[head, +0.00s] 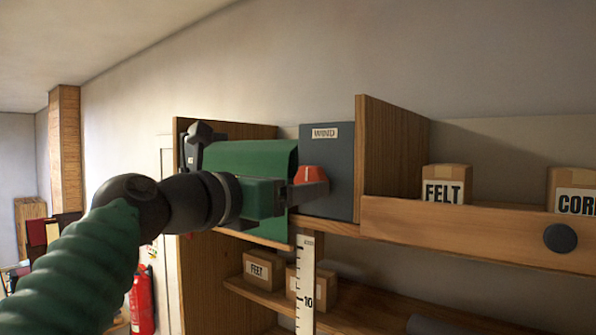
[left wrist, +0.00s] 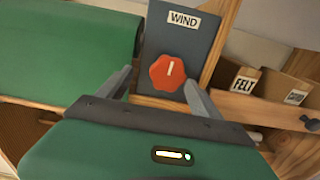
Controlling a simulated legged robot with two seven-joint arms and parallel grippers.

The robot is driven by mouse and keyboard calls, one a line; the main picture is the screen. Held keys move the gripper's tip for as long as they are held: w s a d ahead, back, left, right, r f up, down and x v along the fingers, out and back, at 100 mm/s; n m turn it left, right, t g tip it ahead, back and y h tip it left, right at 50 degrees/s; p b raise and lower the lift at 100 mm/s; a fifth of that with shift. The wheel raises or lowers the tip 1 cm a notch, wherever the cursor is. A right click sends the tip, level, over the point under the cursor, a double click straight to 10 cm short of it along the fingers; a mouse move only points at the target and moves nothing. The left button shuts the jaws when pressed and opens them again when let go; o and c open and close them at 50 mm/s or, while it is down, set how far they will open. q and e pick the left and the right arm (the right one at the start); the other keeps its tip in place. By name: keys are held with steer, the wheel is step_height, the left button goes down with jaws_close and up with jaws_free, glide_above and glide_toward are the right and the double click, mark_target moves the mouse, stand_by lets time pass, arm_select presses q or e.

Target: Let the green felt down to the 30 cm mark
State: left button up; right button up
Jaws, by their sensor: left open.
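The green felt (head: 240,160) is on a roll in a wooden shelf bay, and its sheet hangs a little past the shelf edge. It also shows in the left wrist view (left wrist: 70,50). A dark panel marked WIND (left wrist: 184,25) carries a red knob (left wrist: 169,72) with a white line standing nearly upright. My left gripper (head: 318,187) is open in front of the knob, with one finger on each side in the left wrist view; contact cannot be told. A white measuring strip (head: 305,285) hangs below the shelf; its 10 mark is legible. The 30 cm mark is not visible. My right gripper is not in view.
A box marked FELT (head: 446,185) and another box (head: 574,190) stand on the right shelf behind a wooden front board (head: 480,230) with a dark round knob. Small boxes (head: 262,268) sit on the lower shelf. A red fire extinguisher (head: 142,300) stands at lower left.

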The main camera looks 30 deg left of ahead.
arm_select(q)
steer(key=shift+w+a, duration=0.15)
steer(key=shift+w, duration=0.35)
steer(key=shift+w+d+r, duration=0.1)
steer(key=shift+w+d, duration=0.1)
steer(key=shift+d, duration=0.8)
steer(key=shift+w+d, duration=0.15)
steer(key=shift+d, duration=0.05)
steer(key=shift+c, duration=2.6)
steer(key=shift+a, duration=0.7)
steer(key=c, duration=0.7)
steer(key=shift+d, duration=0.35)
steer(key=shift+c, duration=0.6)
